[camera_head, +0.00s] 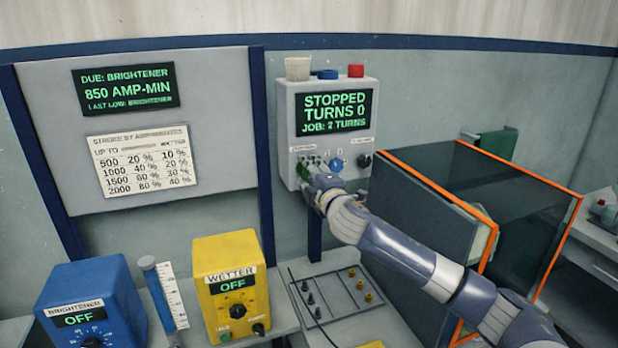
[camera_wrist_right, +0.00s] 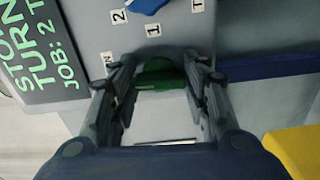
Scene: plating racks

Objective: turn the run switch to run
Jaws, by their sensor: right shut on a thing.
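Below the display are a green knob (camera_head: 308,160), a blue knob (camera_head: 336,164) and a black knob (camera_head: 365,160). My right gripper (camera_head: 314,178) is at the lower left of the box front. In the right wrist view its fingers (camera_wrist_right: 158,88) are shut on the green knob (camera_wrist_right: 160,72). The blue knob (camera_wrist_right: 145,4) shows beyond, near labels "1" and "2". The green knob's label and exact pointing are hard to read. My left gripper is out of view.
A dark glass tank with orange edges (camera_head: 482,215) stands right of the box, close behind my right arm. A yellow WETTER unit (camera_head: 222,258) and a blue BRIGHTENER unit (camera_head: 112,290), both showing OFF, stand lower left.

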